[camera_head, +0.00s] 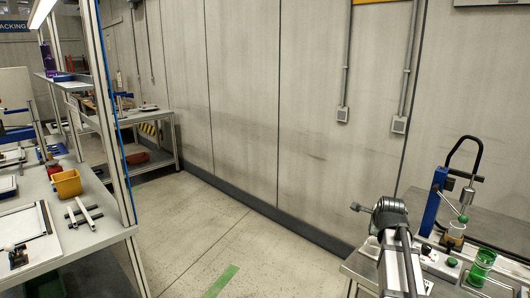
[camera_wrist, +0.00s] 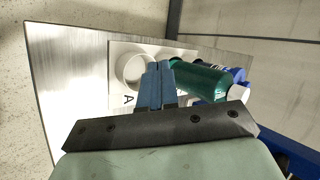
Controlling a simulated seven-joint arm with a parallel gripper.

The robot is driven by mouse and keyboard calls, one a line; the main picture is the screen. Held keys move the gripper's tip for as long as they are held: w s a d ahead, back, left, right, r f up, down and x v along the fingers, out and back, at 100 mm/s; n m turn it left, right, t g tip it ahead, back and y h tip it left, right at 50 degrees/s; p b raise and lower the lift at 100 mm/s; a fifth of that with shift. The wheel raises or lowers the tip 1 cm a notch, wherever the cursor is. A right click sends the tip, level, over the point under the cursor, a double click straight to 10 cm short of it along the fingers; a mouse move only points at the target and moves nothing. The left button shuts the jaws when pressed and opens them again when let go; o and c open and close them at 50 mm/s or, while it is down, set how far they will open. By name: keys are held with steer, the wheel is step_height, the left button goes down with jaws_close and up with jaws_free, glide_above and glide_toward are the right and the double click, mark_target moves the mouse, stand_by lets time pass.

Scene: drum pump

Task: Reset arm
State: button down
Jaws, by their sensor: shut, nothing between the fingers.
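My gripper (camera_wrist: 159,68) shows in the wrist view as two blue fingers side by side, shut and empty. It is over a white board (camera_wrist: 119,52) marked with an "A". A white round cup or ring (camera_wrist: 132,68) is just left of the fingertips. A green bottle-like thing (camera_wrist: 199,82) is just right of them, partly hidden by the fingers and the dark gripper plate. I cannot tell the height of the fingers above these things. I cannot make out my gripper in the head view.
In the head view, a blue pump stand (camera_head: 433,201) with a black hose and a green cup (camera_head: 481,266) stand on the right bench. A grey metal mechanism (camera_head: 391,214) rises before it. A left bench holds a yellow bin (camera_head: 67,183). The floor (camera_head: 195,225) between is clear.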

steer(key=w+a+f+n+g, duration=0.25)
steer(key=a+f+n, duration=0.35)
steer(key=a+f, duration=1)
steer(key=s+a+f+n+g+y, duration=0.1)
steer(key=s+a+f+n+g, duration=0.3)
steer(key=s+f, duration=1)
steer(key=s+f+n+g, duration=0.3)
steer(key=s+f+n, duration=0.2)
steer(key=s+f, duration=0.85)
steer(key=s+f+n+g, duration=0.2)
steer(key=s+f, duration=0.3)
steer(key=s, duration=0.8)
steer(key=s+a+f+n+g, duration=0.1)
steer(key=s+f+n+g, duration=0.2)
steer(key=s, duration=1.1)
step_height(320, 180, down, 2)
steer(key=shift+f+n+y, duration=0.15)
steer(key=shift+n+y, duration=0.15)
steer(key=shift+n, duration=0.7)
